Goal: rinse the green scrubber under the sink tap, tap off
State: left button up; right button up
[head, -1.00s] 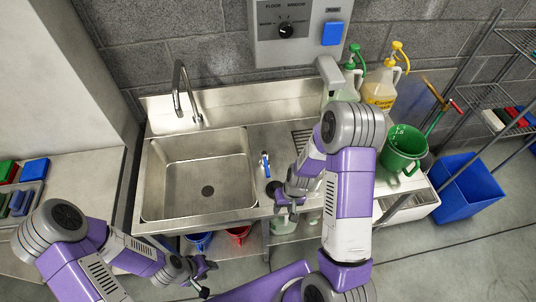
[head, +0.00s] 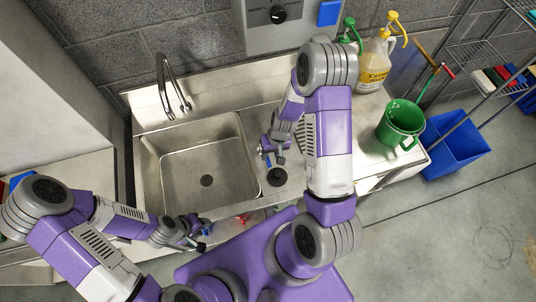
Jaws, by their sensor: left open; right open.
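The steel sink (head: 207,180) is in the middle left of the head view, its basin empty. Its curved tap (head: 170,85) stands at the back edge, with no water visible. A small blue and grey lever-like piece (head: 262,148) is on the counter right of the basin. My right gripper (head: 275,155) is open and empty, close beside that piece; I cannot tell whether they touch. My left gripper (head: 203,238) is open and empty, low in front of the sink's front edge. I cannot make out the green scrubber; my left arm covers much of the left counter.
A black round piece (head: 277,177) is on the counter near my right gripper. A green bucket (head: 400,125) and a yellow-topped jug (head: 374,65) stand on the right counter. A blue bin (head: 455,148) is on the floor at right. A wall panel (head: 285,22) hangs behind.

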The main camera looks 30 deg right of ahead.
aim_at(268, 159)
jog(key=shift+w+a+f, duration=0.1)
jog(key=shift+a+f, duration=0.1)
jog(key=shift+f, duration=0.65)
jog(key=shift+w+a+f, duration=0.1)
jog(key=shift+a+f, duration=0.05)
jog(key=shift+f, duration=0.65)
grip_shut()
